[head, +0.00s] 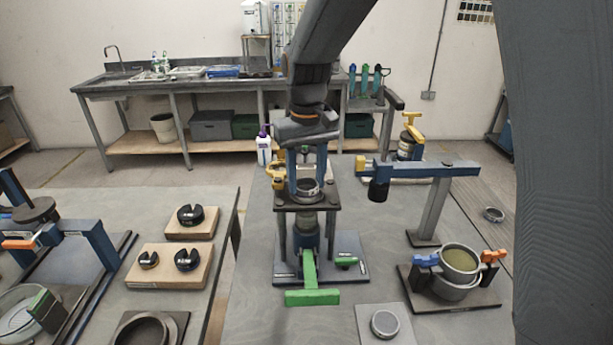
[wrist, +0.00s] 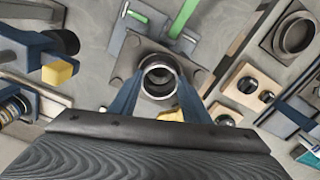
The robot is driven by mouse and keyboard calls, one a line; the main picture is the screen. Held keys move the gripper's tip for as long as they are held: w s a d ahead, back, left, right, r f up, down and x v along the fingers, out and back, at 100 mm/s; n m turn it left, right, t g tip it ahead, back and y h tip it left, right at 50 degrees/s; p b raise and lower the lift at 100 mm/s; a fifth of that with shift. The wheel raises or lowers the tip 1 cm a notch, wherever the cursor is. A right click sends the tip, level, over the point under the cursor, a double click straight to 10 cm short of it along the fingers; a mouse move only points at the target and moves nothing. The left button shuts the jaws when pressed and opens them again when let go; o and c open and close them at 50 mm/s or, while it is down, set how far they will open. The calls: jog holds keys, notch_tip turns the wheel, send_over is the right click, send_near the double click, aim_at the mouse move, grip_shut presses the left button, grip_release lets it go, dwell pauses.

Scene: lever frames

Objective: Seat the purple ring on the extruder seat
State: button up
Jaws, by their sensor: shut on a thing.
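My gripper (head: 307,178) points down over the press-like stand with the green handle, which looks like the extruder. Its two blue fingers are shut on a ring (head: 306,194), which looks dark and silvery; no purple shows. The ring is at the dark top plate (head: 284,203) of the stand. In the wrist view the ring (wrist: 158,94) sits between the fingertips, over the middle of the plate (wrist: 126,64). I cannot tell whether it touches the seat, which the ring and fingers mostly hide. The green T-handle (head: 311,284) hangs at the stand's front.
A blue arm on a post (head: 430,210) stands close on the right. A clamp fixture (head: 460,290) with a round pot is at front right. A small grey ring (head: 385,323) lies on a front plate. Wooden blocks (head: 165,270) with black collars stand on the left table.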

jog(key=shift+f, duration=0.6)
dwell(0.5)
jog(key=o, duration=1.2)
jog(key=shift+r+b, duration=1.35)
jog(key=shift+r, duration=2.65)
